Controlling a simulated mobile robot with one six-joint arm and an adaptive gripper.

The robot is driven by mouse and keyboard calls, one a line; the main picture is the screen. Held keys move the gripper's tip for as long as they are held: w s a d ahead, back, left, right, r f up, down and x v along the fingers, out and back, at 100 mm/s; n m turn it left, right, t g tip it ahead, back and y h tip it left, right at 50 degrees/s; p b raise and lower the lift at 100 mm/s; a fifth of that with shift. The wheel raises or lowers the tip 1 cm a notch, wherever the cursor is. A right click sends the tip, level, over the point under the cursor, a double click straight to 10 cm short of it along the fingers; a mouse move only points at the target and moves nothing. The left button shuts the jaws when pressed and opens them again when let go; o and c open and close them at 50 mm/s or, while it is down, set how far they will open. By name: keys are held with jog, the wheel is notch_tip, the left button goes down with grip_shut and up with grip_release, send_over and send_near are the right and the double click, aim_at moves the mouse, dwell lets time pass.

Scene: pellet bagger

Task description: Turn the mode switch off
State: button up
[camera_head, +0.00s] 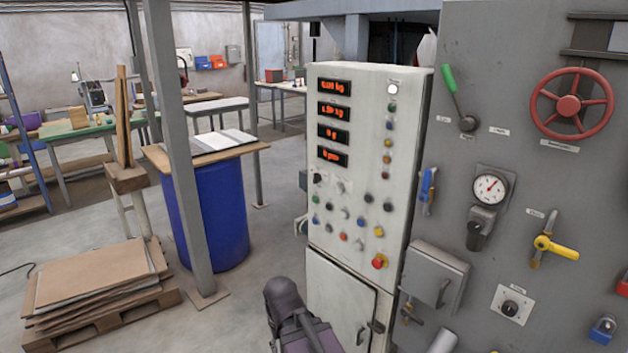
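A black rotary knob (510,309) on a white square plate sits low on the grey machine panel at the right, with a small label above it. The label is too small to read, so I cannot tell if this is the mode switch. A small black knob (318,178) also sits at the left of the white control cabinet (325,230), below the red displays. The setting of either knob is not clear. Part of my arm shows at the bottom centre, in front of the cabinet's lower door. My gripper's fingers are not visible.
The grey panel carries a red handwheel (571,104), a green-handled lever (455,95), a gauge (490,188), a yellow-handled valve (553,247) and a grey box (436,279). A red emergency button (379,261) is on the cabinet. Left stand a post (178,150), blue drum (210,215) and loaded pallet (100,312).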

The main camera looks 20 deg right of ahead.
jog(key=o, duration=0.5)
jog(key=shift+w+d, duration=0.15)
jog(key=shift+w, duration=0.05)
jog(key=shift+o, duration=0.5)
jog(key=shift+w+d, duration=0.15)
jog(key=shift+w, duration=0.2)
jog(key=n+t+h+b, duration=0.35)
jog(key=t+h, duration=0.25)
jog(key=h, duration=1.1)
send_near(314, 179)
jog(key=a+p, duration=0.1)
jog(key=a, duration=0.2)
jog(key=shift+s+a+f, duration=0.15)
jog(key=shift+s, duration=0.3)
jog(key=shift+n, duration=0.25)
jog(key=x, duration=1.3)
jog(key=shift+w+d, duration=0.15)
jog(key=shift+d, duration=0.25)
